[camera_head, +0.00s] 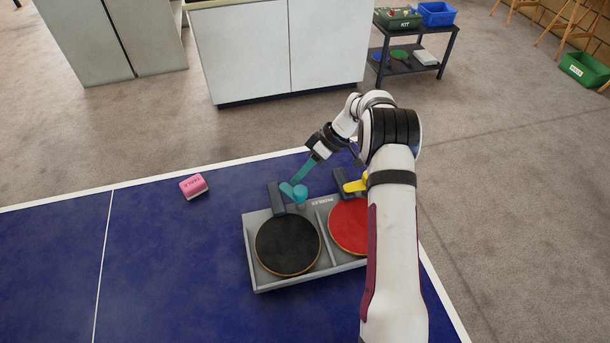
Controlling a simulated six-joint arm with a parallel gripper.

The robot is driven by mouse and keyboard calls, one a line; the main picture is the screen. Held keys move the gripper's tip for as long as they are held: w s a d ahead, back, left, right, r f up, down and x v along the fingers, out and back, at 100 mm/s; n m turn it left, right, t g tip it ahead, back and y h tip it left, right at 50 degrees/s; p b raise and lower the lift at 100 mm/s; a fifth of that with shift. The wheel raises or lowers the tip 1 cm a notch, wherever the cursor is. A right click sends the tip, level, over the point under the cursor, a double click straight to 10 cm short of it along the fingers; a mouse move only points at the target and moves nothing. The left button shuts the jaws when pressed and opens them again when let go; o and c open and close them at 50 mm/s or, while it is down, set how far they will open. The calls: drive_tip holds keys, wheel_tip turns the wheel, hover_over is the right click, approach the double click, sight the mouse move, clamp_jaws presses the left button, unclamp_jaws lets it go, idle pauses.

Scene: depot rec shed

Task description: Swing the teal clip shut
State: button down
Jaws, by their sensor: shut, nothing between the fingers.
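The teal clip (300,193) is on a grey two-bay tray (264,286), near the handle of the black paddle (288,246) in the left bay. Its rounded end stands right of the handle, and a short teal part reaches left towards it. I cannot tell whether it lies fully across the handle. My gripper (293,181) comes down from the upper right with slim teal-grey fingers shut and empty. Its tips are right at the clip and partly overlap it in view; contact is unclear.
A red paddle (347,226) lies in the right bay with a yellow clip (355,185) at its handle, partly hidden by my arm. A pink block (193,186) sits left on the blue table (170,260). The table's left area is clear.

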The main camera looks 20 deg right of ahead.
sight(283, 186)
drive_tip(key=shift+w+a+n+g, duration=0.1)
drive_tip(key=shift+a+n+g, duration=0.45)
drive_tip(key=shift+n, duration=0.45)
drive_tip(key=shift+a, duration=0.75)
drive_tip(key=shift+s+a, duration=0.2)
